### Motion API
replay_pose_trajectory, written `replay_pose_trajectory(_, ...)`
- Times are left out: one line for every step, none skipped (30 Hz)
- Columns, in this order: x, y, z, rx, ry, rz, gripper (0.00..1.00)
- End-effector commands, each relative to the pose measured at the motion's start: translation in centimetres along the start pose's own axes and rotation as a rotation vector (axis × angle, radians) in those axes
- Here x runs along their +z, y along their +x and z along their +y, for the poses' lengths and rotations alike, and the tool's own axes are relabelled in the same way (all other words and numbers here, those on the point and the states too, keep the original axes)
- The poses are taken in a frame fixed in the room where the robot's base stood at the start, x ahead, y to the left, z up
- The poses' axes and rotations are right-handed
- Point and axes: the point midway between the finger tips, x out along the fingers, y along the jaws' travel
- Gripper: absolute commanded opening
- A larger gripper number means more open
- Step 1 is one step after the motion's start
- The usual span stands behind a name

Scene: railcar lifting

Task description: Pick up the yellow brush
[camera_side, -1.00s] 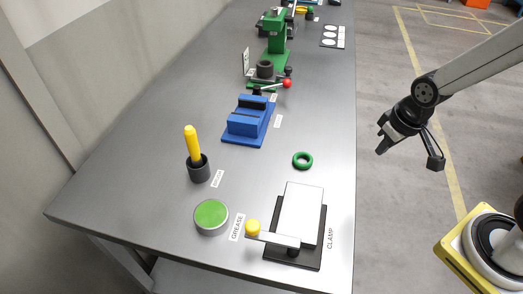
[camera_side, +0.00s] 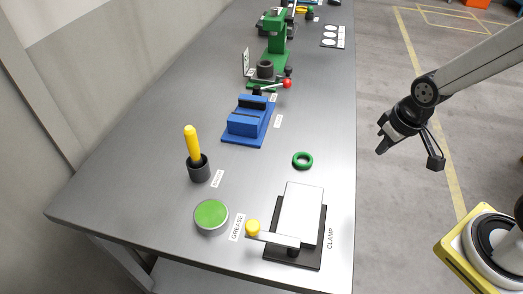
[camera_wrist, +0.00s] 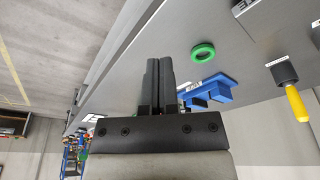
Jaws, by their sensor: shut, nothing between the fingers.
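The yellow brush (camera_side: 192,143) stands upright, handle up, in a dark grey cup (camera_side: 199,171) on the left part of the table. In the wrist view the brush's yellow handle (camera_wrist: 296,104) shows at the right edge, with the dark cup (camera_wrist: 284,73) at its base. My gripper (camera_side: 380,143) hangs off the right side of the table, over the floor, well apart from the brush. In the wrist view its two dark fingers (camera_wrist: 160,82) lie close together with nothing held between them.
A green press (camera_side: 275,45) stands farther back. Bare table lies between the brush and the ring.

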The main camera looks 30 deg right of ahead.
Motion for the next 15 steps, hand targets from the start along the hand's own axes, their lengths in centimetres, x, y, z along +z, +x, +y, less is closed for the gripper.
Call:
replay_pose_trajectory(0.00, 0.00, 0.00, 0.000, 0.000, 0.000, 0.00)
replay_pose_trajectory(0.00, 0.00, 0.00, 0.000, 0.000, 0.000, 0.00)
replay_pose_trajectory(0.00, 0.00, 0.00, 0.000, 0.000, 0.000, 0.13)
replay_pose_trajectory(0.00, 0.00, 0.00, 0.000, 0.000, 0.000, 0.22)
replay_pose_trajectory(0.00, 0.00, 0.00, 0.000, 0.000, 0.000, 0.32)
replay_pose_trajectory(0.00, 0.00, 0.00, 0.000, 0.000, 0.000, 0.44)
replay_pose_trajectory(0.00, 0.00, 0.00, 0.000, 0.000, 0.000, 0.54)
replay_pose_trajectory(0.00, 0.00, 0.00, 0.000, 0.000, 0.000, 0.64)
replay_pose_trajectory(0.00, 0.00, 0.00, 0.000, 0.000, 0.000, 0.76)
replay_pose_trajectory(0.00, 0.00, 0.00, 0.000, 0.000, 0.000, 0.79)
replay_pose_trajectory(0.00, 0.00, 0.00, 0.000, 0.000, 0.000, 0.79)
replay_pose_trajectory(0.00, 0.00, 0.00, 0.000, 0.000, 0.000, 0.79)
replay_pose_trajectory(0.00, 0.00, 0.00, 0.000, 0.000, 0.000, 0.79)
replay_pose_trajectory(0.00, 0.00, 0.00, 0.000, 0.000, 0.000, 0.79)
replay_pose_trajectory(0.00, 0.00, 0.00, 0.000, 0.000, 0.000, 0.79)
